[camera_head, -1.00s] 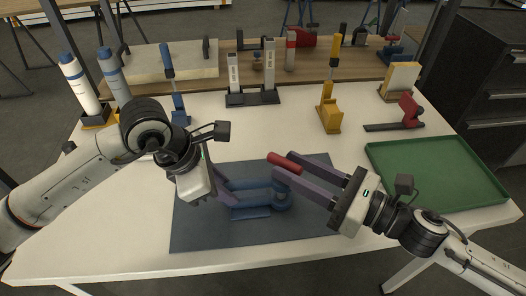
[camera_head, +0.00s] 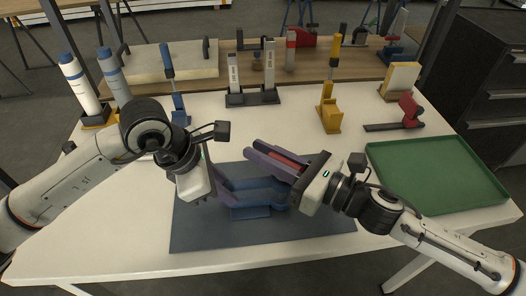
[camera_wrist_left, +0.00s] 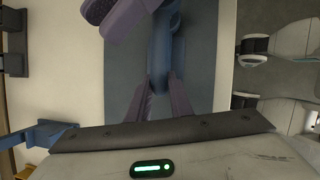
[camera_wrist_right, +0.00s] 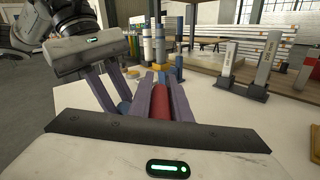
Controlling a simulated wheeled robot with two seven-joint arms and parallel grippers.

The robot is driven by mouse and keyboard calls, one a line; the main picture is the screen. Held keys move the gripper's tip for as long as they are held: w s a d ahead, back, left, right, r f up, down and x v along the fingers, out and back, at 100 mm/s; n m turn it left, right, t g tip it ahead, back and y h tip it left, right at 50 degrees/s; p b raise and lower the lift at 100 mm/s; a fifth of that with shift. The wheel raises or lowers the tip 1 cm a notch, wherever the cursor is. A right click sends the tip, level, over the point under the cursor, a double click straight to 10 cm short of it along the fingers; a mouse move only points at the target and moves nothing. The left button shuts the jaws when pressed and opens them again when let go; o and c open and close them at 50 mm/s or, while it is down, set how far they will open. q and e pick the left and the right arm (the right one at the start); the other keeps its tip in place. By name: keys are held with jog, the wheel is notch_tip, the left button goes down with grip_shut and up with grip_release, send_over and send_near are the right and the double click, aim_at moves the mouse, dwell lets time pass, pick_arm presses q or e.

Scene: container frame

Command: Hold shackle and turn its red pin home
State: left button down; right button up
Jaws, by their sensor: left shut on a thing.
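The blue shackle (camera_head: 262,191) lies over the dark mat (camera_head: 205,228) on the table. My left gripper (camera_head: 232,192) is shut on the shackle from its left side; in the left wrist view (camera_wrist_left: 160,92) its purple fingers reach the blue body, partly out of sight. The red pin (camera_head: 286,156) is between the purple fingers of my right gripper (camera_head: 250,150). In the right wrist view, the red pin (camera_wrist_right: 160,100) runs lengthwise between the fingers, close to both. I cannot tell whether they press on it. The pin's far end is hidden.
A green tray (camera_head: 470,205) sits at the right. White table surface is free behind the mat.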

grip_shut()
jog(key=shift+w+d+r+m+t+h, duration=0.1)
jog(key=shift+w+d+m+t+h, duration=0.4)
jog(key=shift+m+t+h, duration=1.2)
jog(key=shift+w+d+f+m+t+h, duration=0.15)
jog(key=shift+d+m+t+h, duration=0.65)
jog(key=shift+m+h, duration=1.7)
jog(key=shift+w+d+r+m+t+h, duration=0.15)
jog(key=shift+w+d+m+t+h, duration=0.75)
jog(key=shift+h, duration=2)
jog(key=shift+s+a+m+t, duration=0.2)
jog(key=shift+s+m+t, duration=0.2)
jog(key=shift+s, duration=0.1)
jog(key=o, duration=0.7)
grip_release()
